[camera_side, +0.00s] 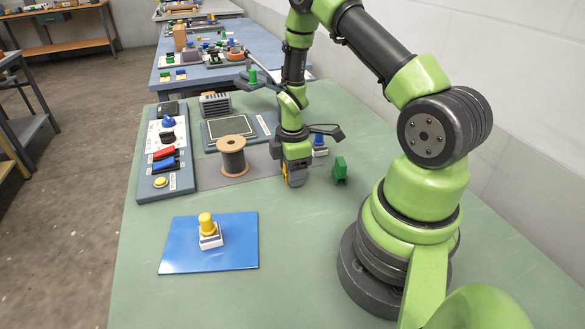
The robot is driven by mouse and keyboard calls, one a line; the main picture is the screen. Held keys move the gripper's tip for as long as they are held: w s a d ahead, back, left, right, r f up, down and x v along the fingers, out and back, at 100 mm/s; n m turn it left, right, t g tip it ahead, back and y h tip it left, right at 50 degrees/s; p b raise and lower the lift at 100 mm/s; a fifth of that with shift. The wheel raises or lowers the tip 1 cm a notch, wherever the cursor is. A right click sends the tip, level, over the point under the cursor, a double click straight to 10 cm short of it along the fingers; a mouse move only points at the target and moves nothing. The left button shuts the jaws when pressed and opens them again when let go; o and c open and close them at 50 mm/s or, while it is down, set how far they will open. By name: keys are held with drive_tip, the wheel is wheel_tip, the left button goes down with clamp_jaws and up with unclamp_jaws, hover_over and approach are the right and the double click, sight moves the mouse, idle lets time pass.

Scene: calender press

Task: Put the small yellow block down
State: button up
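My gripper (293,178) points down over the green table, right of the wooden spool. A small yellow block (285,170) shows at the left side of its fingers, and the gripper appears shut on it. Most of the block is hidden by the fingers. The fingertips are close to the table surface; I cannot tell whether the block touches it.
A green block (340,170) stands just right of my gripper. A spool (232,155) stands to its left. A blue-and-white piece (319,146) is behind. A blue mat (180,255) in front bears a yellow knob on a white base (208,232). A switch panel (178,185) is at left.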

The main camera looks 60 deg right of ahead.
wheel_tip(320, 180, up, 12)
drive_tip(key=shift+r, duration=0.2)
drive_tip(key=s+a+r+m+t, duration=0.2)
drive_tip(key=a+r+m+t, duration=0.3)
drive_tip(key=a+r, duration=0.6)
drive_tip(key=s+a+r+m+t+y, duration=0.2)
drive_tip(key=s+a+r+m, duration=0.4)
drive_tip(key=s+r+m, duration=0.1)
drive_tip(key=shift+s+a+r+m, duration=0.2)
drive_tip(key=shift+s+m, duration=0.3)
drive_tip(key=shift+s, duration=0.4)
